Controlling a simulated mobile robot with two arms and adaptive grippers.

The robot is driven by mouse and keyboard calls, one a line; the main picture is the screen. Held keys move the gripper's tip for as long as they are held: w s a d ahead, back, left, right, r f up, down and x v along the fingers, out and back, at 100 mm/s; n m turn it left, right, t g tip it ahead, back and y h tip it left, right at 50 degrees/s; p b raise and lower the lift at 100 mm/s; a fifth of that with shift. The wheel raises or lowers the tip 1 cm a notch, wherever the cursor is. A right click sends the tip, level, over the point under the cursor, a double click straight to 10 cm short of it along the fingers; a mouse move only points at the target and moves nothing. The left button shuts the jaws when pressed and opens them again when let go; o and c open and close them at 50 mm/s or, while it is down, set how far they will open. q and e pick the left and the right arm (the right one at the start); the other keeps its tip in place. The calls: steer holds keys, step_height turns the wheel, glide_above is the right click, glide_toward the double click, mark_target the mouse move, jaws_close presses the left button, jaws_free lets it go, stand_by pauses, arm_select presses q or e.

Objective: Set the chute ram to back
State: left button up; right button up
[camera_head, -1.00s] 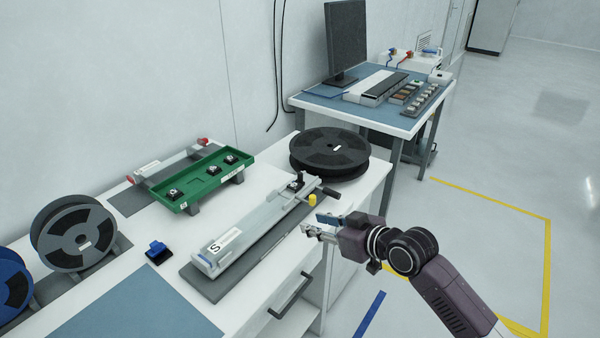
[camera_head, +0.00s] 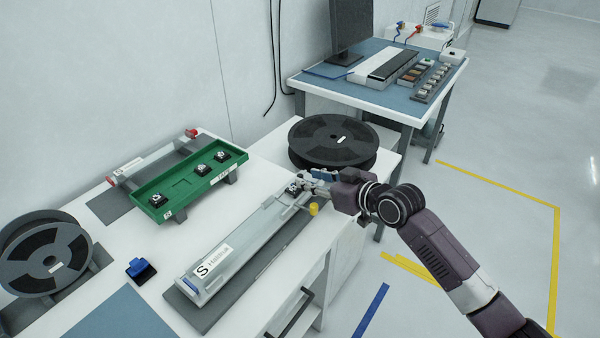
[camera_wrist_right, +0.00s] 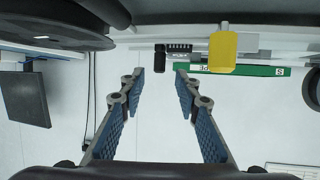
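The chute (camera_head: 240,245) is a long pale rail with an "S" label at its near end, lying on a dark base on the white bench. A yellow knob (camera_head: 313,209) is at its far right side; it also shows in the right wrist view (camera_wrist_right: 222,52). A small dark part (camera_wrist_right: 160,58), perhaps the ram's handle, shows just beyond and between my right fingertips in the wrist view. My right gripper (camera_head: 305,181) is over the chute's far end and hides part of it. In the wrist view its fingers (camera_wrist_right: 160,75) are apart with nothing between them. My left gripper is not in view.
A black reel (camera_head: 333,142) stands close behind my right gripper. A green tray (camera_head: 170,187) with several small parts lies left of the chute. A blue-and-black block (camera_head: 140,270) and a grey reel (camera_head: 45,255) are at the near left. A second table (camera_head: 375,95) stands behind.

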mark_target(302, 176)
steer(key=x, duration=0.3)
steer(key=shift+w+a+f, duration=0.15)
steer(key=shift+w+a, duration=0.1)
steer(key=shift+w, duration=0.05)
steer(key=shift+w+a+f, duration=0.2)
steer(key=shift+w, duration=0.1)
steer(key=shift+w+a+f, duration=0.15)
steer(key=shift+w+a, duration=0.05)
steer(key=shift+a, duration=0.05)
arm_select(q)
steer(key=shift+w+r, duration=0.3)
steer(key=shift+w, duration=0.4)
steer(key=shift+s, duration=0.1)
arm_select(e)
steer(key=shift+c, duration=0.4)
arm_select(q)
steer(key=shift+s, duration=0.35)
arm_select(e)
jaws_close()
